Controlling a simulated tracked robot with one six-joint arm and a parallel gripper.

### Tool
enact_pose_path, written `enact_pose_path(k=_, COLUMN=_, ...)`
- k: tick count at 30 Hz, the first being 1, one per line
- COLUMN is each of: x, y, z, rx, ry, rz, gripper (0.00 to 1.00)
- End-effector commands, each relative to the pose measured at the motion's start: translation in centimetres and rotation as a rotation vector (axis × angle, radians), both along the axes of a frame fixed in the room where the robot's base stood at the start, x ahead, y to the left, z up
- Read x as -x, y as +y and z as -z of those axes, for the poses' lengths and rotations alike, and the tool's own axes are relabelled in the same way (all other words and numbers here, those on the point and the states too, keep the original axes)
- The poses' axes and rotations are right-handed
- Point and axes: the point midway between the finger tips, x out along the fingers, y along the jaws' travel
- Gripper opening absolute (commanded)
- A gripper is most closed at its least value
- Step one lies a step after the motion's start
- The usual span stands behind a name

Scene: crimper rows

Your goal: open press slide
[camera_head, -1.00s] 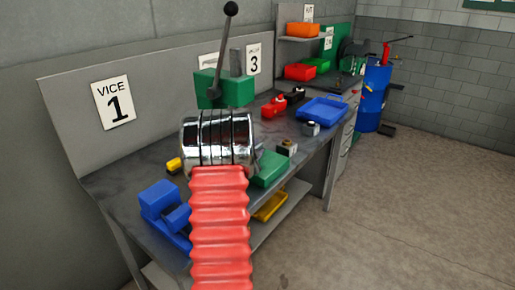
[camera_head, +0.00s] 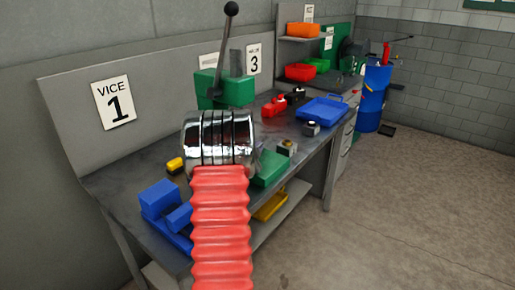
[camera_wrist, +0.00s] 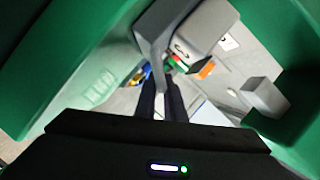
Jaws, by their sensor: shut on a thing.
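The press (camera_head: 238,91) is green, with a grey upright slide (camera_head: 236,62) and a black-knobbed lever (camera_head: 223,50), on the bench behind my chrome and red arm. My arm hides the lower part of the press and my gripper in the head view. In the wrist view, my gripper (camera_wrist: 162,90) shows as two dark fingers close together. They are shut at the thin end of a grey part (camera_wrist: 185,28), which looks like the press slide. Green surfaces stand close on both sides in that view. The exact contact is hard to see.
The bench holds a blue vice (camera_head: 160,200), a green block (camera_head: 271,168), a red tool (camera_head: 273,106) and a blue tray (camera_head: 323,110). A grey back panel with number signs stands behind. A blue barrel (camera_head: 374,95) stands beyond the bench. The floor at right is clear.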

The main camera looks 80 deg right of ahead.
Motion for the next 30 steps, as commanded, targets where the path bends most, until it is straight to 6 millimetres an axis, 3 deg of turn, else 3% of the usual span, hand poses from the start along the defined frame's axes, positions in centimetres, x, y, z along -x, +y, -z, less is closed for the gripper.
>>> enact_pose_path(k=11, x=0.2, y=0.1, z=0.2, rx=-0.003, ry=0.001, rz=0.000, gripper=0.00)
enact_pose_path(k=17, x=1.3, y=0.6, z=0.2, rx=-0.005, ry=0.001, rz=0.002, gripper=0.00)
enact_pose_path(k=23, x=4.3, y=1.9, z=0.3, rx=-0.006, ry=0.002, rz=0.004, gripper=0.00)
enact_pose_path(k=30, x=9.0, y=3.9, z=0.2, rx=-0.006, ry=0.001, rz=0.003, gripper=0.00)
